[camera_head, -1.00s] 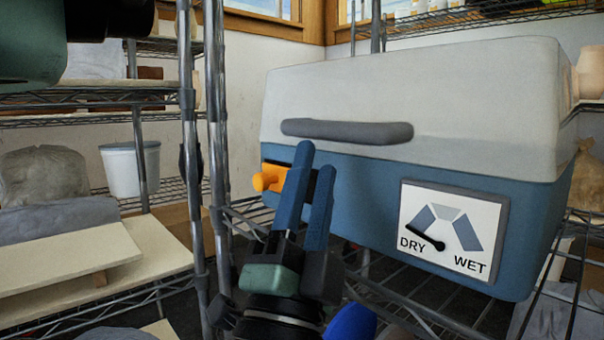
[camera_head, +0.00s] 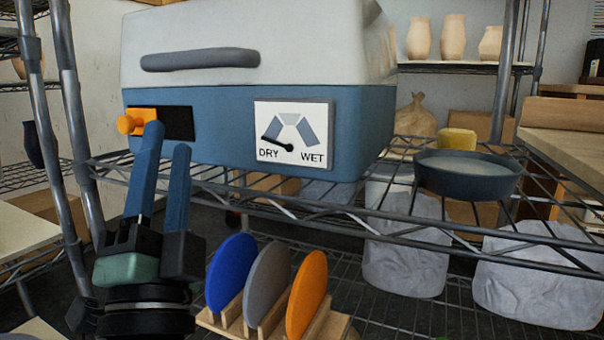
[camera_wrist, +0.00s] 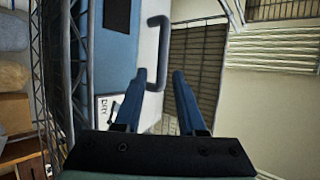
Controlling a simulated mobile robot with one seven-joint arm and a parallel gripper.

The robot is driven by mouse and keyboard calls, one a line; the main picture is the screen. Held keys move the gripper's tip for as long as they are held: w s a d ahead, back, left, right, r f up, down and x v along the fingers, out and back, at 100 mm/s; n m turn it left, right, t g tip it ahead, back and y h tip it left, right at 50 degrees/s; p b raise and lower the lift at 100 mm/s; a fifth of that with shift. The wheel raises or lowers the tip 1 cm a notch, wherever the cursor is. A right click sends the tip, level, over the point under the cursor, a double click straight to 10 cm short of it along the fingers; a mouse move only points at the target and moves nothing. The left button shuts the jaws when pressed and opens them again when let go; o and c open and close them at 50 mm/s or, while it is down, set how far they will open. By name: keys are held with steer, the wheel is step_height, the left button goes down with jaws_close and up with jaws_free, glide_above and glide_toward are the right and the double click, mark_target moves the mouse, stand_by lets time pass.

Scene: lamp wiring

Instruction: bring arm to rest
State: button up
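My gripper (camera_head: 167,138) points upward at the left of the head view, in front of the blue and grey box (camera_head: 230,105). Its two blue fingers stand apart with nothing seen between them. The wrist view also shows the fingers (camera_wrist: 160,74) spread and empty. The box has a grey handle (camera_head: 200,60), an orange knob (camera_head: 131,122) at its left and a dial (camera_head: 293,133) whose needle points to DRY. The box handle (camera_wrist: 158,50) shows beyond the fingers in the wrist view; I cannot tell the exact gap.
A wire shelf (camera_head: 400,212) carries the box, with a dark bowl (camera_head: 467,178) and a yellow sponge-like piece (camera_head: 457,139) to the right. Below, a wooden rack (camera_head: 275,328) holds blue, grey and orange discs. Metal posts (camera_head: 72,110) stand left of my gripper.

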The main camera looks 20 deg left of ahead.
steer(key=s+d+r+n+t+h+p, duration=0.2)
steer(key=d+r+n+t+h+p, duration=0.35)
steer(key=d+r+h+p, duration=1.6)
steer(key=d+r+n+y+p, duration=0.1)
steer(key=r+y+p, duration=0.3)
steer(key=r+p, duration=1.2)
steer(key=d+r+n+g+y+p, duration=0.1)
steer(key=d+r+y+p, duration=0.2)
steer(key=r+p, duration=1.3)
step_height(320, 180, up, 9)
steer(key=shift+r+y, duration=0.1)
steer(key=shift+y, duration=0.45)
steer(key=shift+d, duration=0.1)
